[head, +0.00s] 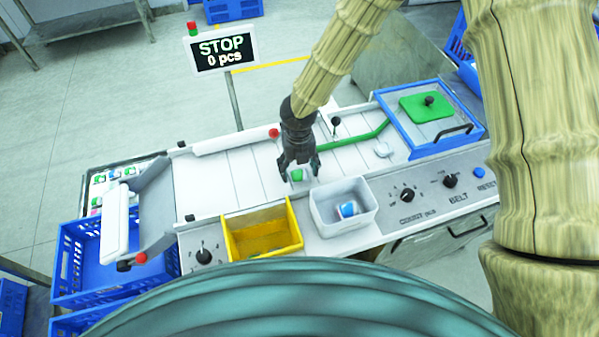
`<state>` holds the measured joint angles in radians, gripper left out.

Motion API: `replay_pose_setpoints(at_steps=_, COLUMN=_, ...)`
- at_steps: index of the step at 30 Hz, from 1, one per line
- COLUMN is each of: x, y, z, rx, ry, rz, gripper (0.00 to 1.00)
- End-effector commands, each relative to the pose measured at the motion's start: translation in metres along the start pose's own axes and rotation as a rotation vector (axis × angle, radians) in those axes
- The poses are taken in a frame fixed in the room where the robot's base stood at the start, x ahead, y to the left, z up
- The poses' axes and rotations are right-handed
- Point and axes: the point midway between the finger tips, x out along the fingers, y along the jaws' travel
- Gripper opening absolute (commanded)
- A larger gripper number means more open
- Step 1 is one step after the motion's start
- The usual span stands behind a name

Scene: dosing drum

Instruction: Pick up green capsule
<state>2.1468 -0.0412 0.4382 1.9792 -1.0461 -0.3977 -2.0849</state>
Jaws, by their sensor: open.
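The green capsule (297,174) lies on the white surface of the machine, just behind the gap between the yellow bin and the white bin. My gripper (299,172) points down over it, with its dark fingers open on either side of the capsule. Whether the fingers touch the capsule cannot be told from this view. Part of the capsule is hidden by the fingers.
A yellow bin (232,222) and a white bin (328,226) holding a blue-and-white item (348,209) stand close in front. A green guide rail (345,141) and a blue-framed box (465,128) are to the right. A STOP sign (221,49) stands behind.

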Motion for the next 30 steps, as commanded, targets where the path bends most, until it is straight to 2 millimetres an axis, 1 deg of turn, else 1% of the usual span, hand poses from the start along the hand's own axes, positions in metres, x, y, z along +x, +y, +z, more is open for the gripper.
replay_pose_setpoints(at_steps=4, x=0.0077, y=0.0002, z=-0.0005, rx=0.000, ry=0.001, rz=-0.001, gripper=0.69)
replay_pose_setpoints(at_steps=11, x=0.0091, y=0.0002, z=-0.0003, rx=0.000, ry=0.000, rz=0.000, gripper=0.69)
replay_pose_setpoints(at_steps=12, x=0.0090, y=0.0003, z=-0.0003, rx=-0.001, ry=0.000, rz=0.000, gripper=0.65)
replay_pose_setpoints(at_steps=14, x=0.0089, y=0.0002, z=-0.0003, rx=-0.001, ry=0.000, rz=0.000, gripper=0.54)
replay_pose_setpoints(at_steps=15, x=0.0089, y=0.0002, z=-0.0003, rx=0.000, ry=0.000, rz=0.000, gripper=0.47)
replay_pose_setpoints(at_steps=18, x=0.0089, y=0.0002, z=-0.0003, rx=0.000, ry=0.000, rz=0.000, gripper=0.30)
replay_pose_setpoints(at_steps=27, x=0.0086, y=0.0001, z=-0.0002, rx=0.000, ry=0.000, rz=0.000, gripper=0.30)
replay_pose_setpoints(at_steps=30, x=0.0057, y=0.0001, z=0.0002, rx=0.000, ry=-0.001, rz=0.000, gripper=0.30)
